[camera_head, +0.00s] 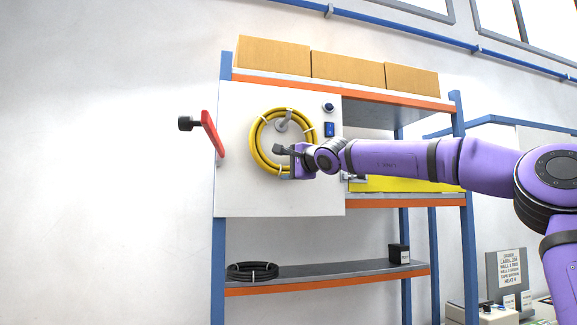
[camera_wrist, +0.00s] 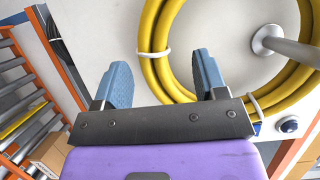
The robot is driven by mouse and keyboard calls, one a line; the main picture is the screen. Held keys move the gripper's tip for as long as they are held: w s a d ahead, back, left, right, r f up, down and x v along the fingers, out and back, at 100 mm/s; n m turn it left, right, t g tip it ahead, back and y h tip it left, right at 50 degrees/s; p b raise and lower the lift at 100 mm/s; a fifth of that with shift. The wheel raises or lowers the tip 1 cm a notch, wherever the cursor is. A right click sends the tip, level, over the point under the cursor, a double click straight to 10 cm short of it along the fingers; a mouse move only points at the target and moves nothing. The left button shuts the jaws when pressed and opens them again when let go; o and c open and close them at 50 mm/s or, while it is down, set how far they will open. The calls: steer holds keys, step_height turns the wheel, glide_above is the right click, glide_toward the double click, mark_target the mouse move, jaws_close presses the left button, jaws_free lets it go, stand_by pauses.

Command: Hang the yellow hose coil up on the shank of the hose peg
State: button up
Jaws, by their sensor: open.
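The yellow hose coil (camera_head: 256,146) is upright in front of the white panel, tied with white bands. The grey hose peg (camera_head: 283,122) shows inside the ring, near its top. In the wrist view, the coil (camera_wrist: 152,40) encircles the round base and shank of the peg (camera_wrist: 285,46). Whether its top rests on the shank is unclear. My gripper (camera_head: 283,162) is at the coil's lower right side. In the wrist view, its blue fingers (camera_wrist: 162,66) are spread apart, with a stretch of hose showing between them. Contact with the hose cannot be told.
A red lever (camera_head: 212,133) with a black knob sticks out at the panel's left edge. A blue switch (camera_head: 329,129) is right of the coil. Cardboard boxes (camera_head: 346,68) stand on top of the rack. A black coil (camera_head: 252,271) lies on the lower shelf.

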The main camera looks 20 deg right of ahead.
steer(key=v, duration=1)
steer(key=shift+s+d, duration=0.15)
steer(key=shift+s, duration=0.2)
